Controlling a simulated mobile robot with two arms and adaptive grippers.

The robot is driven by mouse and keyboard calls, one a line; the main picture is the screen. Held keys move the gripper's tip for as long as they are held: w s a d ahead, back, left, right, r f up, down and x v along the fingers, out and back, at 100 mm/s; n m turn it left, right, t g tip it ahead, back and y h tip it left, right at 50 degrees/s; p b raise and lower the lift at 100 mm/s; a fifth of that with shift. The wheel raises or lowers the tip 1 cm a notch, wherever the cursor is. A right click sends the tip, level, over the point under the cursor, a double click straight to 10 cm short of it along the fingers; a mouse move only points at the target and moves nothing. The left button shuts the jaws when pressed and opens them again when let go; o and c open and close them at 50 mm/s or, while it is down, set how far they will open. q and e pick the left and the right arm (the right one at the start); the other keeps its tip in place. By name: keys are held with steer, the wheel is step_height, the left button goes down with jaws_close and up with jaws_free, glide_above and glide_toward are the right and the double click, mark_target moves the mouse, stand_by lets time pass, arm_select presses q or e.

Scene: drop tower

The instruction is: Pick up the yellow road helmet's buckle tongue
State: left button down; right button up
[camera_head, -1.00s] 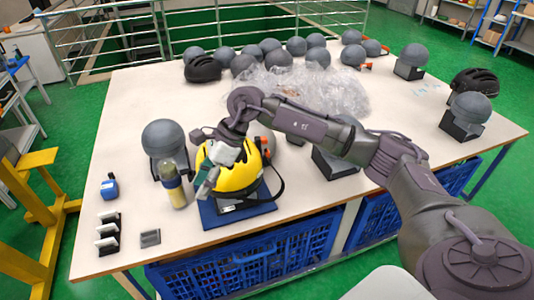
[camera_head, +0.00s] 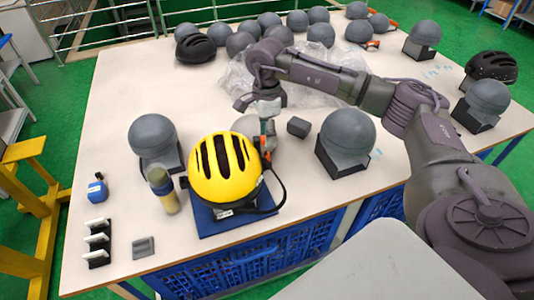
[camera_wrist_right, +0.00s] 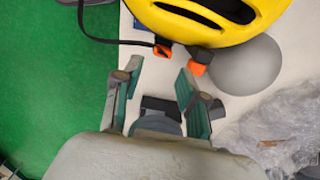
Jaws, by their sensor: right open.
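The yellow road helmet (camera_head: 225,170) with black vents sits on a blue mat (camera_head: 236,224). A black strap (camera_head: 280,190) loops out at its right side. In the right wrist view the helmet (camera_wrist_right: 215,22) fills the top. Its strap ends in a small orange buckle piece (camera_wrist_right: 162,50); a second orange piece (camera_wrist_right: 197,69) hangs on a dark part beside it. I cannot tell surely which is the tongue. My right gripper (camera_wrist_right: 160,75) is open and empty, its fingertips just short of the orange pieces. In the head view it (camera_head: 266,122) is behind the helmet's right side, partly hidden.
Another headform (camera_head: 346,137) and a small dark block (camera_head: 298,127) are to the right. Clear plastic wrap (camera_head: 238,82) lies behind.

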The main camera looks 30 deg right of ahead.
mark_target(268, 153)
arm_select(q)
steer(key=shift+r, duration=0.4)
arm_select(e)
steer(key=shift+w+d+f, duration=0.15)
steer(key=shift+f, duration=0.5)
steer(key=shift+w+d+f, duration=0.1)
steer(key=shift+f, duration=0.5)
steer(key=shift+s+a+f+p, duration=0.1)
steer(key=shift+s+f+p, duration=0.05)
steer(key=shift+f+p, duration=0.4)
steer(key=shift+s+a+f+p, duration=0.1)
steer(key=shift+f+p, duration=0.3)
steer(key=shift+p, duration=0.25)
step_height(268, 153, down, 3)
steer(key=shift+r+p, duration=0.2)
steer(key=shift+p, duration=0.25)
steer(key=shift+f, duration=0.45)
steer(key=c, duration=0.6)
arm_select(q)
steer(key=w+r, duration=0.1)
steer(key=w+d+r, duration=0.1)
steer(key=r, duration=0.1)
steer(key=shift+d, duration=0.15)
arm_select(e)
steer(key=shift+o, duration=0.2)
